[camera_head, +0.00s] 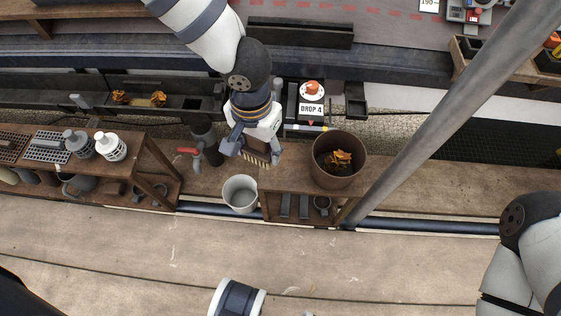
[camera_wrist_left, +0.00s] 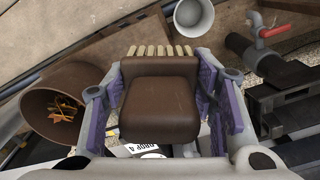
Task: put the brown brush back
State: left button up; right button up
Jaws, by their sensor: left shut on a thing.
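My left gripper (camera_head: 247,148) is shut on the brown brush (camera_head: 257,156), above the wooden bench. In the left wrist view the brush (camera_wrist_left: 160,100) sits between the two purple-padded fingers (camera_wrist_left: 162,108), its brown block towards the camera and its pale bristles at the far end. Part of the brush is hidden by the gripper in the head view. My right gripper is outside the views; only part of my right arm shows at the right edge.
A brown bin (camera_head: 339,160) with orange leaves stands right of the gripper. A grey bucket (camera_head: 240,193) is just below it in the picture. A red-handled valve pipe (camera_head: 206,148) is at left.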

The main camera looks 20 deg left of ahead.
pick_arm(q)
jog(key=w+d+f, duration=0.1)
jog(key=d+f+b, duration=0.1)
jog(key=f, duration=0.1)
jog(key=w+d+f+b, duration=0.1)
jog(key=f, duration=0.1)
jog(key=shift+w+f, duration=0.2)
jog(key=shift+w, duration=0.15)
notch_tip(320, 180, down, 4)
jog(key=shift+w+d+r+b, duration=0.1)
jog(key=shift+r+b, duration=0.15)
jog(key=shift+b, duration=0.4)
jog(key=shift+r, duration=0.15)
jog(key=o, duration=1.4)
jog(key=shift+o, duration=0.2)
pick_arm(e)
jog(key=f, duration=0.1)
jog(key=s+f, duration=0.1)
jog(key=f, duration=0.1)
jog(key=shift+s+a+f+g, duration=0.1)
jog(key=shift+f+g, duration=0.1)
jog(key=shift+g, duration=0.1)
